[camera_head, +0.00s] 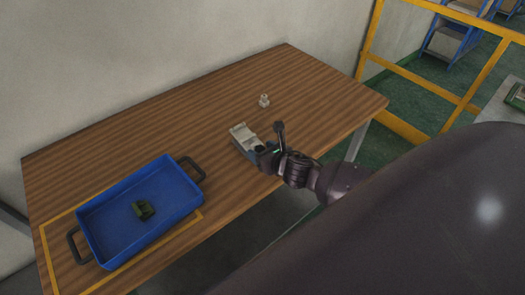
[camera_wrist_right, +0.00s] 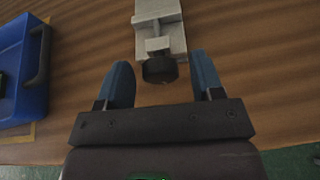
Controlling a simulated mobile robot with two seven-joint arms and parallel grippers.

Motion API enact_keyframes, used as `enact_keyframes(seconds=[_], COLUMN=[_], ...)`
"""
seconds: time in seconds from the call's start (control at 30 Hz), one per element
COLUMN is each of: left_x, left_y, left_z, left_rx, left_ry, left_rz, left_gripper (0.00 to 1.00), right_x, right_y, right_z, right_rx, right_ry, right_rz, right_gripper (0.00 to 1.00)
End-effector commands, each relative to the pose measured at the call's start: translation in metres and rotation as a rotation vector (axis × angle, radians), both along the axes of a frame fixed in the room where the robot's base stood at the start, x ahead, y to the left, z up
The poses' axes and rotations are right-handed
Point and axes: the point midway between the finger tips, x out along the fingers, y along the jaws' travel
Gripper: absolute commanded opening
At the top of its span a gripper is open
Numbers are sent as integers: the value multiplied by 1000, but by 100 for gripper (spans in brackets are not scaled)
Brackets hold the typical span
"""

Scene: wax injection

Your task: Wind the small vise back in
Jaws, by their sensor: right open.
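The small grey vise (camera_head: 243,137) lies on the wooden table near its front edge, right of the blue tray. In the right wrist view the vise (camera_wrist_right: 160,14) is at the top, with its screw and dark round knob (camera_wrist_right: 160,70) toward me. My right gripper (camera_wrist_right: 163,80) is open, one blue fingertip on each side of the knob, with visible gaps on both sides. In the head view the right gripper (camera_head: 262,152) is at the vise's near end and hides the knob. My left gripper is not in view.
A blue tray (camera_head: 188,206) with black handles stands inside a yellow outline at the table's left, holding a dark green part (camera_head: 143,209). A small pale part (camera_head: 264,101) stands behind the vise. The wooden table (camera_head: 130,135) is clear elsewhere. A yellow railing (camera_head: 430,87) is at right.

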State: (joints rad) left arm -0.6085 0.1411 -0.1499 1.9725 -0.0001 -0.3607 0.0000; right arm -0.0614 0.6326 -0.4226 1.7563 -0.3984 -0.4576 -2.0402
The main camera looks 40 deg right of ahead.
Motion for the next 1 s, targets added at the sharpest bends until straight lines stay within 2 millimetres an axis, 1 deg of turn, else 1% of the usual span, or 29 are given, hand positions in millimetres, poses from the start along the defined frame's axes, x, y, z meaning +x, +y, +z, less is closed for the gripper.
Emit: enact_keyframes(seconds=[0.1,0.13,0.43,0.73,0.87,1.0], left_x=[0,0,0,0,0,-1], left_y=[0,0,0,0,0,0], left_z=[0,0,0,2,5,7], left_rx=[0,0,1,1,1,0], left_ry=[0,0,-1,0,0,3], left_rz=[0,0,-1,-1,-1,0], left_gripper=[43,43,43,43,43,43], right_x=[0,0,0,-1,-1,0], right_y=[0,0,0,0,-1,-2], right_z=[0,0,0,0,0,0], right_rx=[0,0,0,35,92,190], right_ry=[0,0,0,2,3,5], right_rz=[0,0,0,0,1,0], right_gripper=[61,58,12,11,11,11])
